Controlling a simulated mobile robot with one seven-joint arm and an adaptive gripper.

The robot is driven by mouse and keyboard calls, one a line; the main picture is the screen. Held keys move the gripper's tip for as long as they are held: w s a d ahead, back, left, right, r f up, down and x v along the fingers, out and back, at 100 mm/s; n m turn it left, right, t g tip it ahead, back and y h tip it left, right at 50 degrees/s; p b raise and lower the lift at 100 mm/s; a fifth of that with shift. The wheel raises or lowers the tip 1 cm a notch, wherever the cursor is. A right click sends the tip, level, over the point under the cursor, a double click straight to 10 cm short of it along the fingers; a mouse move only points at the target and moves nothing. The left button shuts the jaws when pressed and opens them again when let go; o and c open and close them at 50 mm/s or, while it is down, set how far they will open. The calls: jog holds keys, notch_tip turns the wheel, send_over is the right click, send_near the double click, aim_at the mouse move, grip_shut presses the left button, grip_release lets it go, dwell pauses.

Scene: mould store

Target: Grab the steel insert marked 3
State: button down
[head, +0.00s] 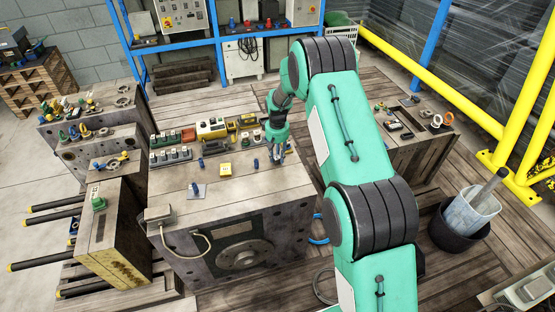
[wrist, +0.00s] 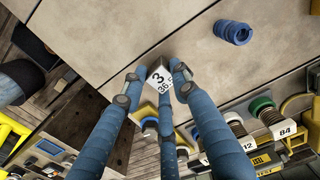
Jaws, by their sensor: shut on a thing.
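The steel insert marked 3 (wrist: 158,76) shows in the wrist view as a small block with a white face bearing a black 3 and smaller digits below it. My gripper (wrist: 158,88) has its blue fingers closed around this insert. In the head view my gripper (head: 277,152) is over the right part of the mould block's top (head: 235,190), and the insert cannot be made out there. I cannot tell whether the insert still touches the surface below.
A blue ribbed plug (wrist: 232,32) lies on the bare top near my gripper. Labelled pieces marked 12 (wrist: 246,145) and 84 (wrist: 284,130) stand along one side. A yellow block (head: 226,170) sits left of my gripper. A black bucket (head: 460,232) stands at the right.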

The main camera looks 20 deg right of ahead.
aim_at(277, 157)
jog(key=shift+r+p, duration=0.35)
jog(key=shift+r, duration=0.55)
notch_tip(277, 157, up, 2)
jog(key=shift+r+p, duration=0.1)
jog(key=shift+p, duration=0.3)
jog(key=s, duration=0.5)
jog(key=s+p, duration=0.1)
jog(key=s, duration=0.4)
jog(key=s+a+r+p, duration=0.1)
jog(key=s, duration=0.5)
jog(key=shift+a, duration=0.1)
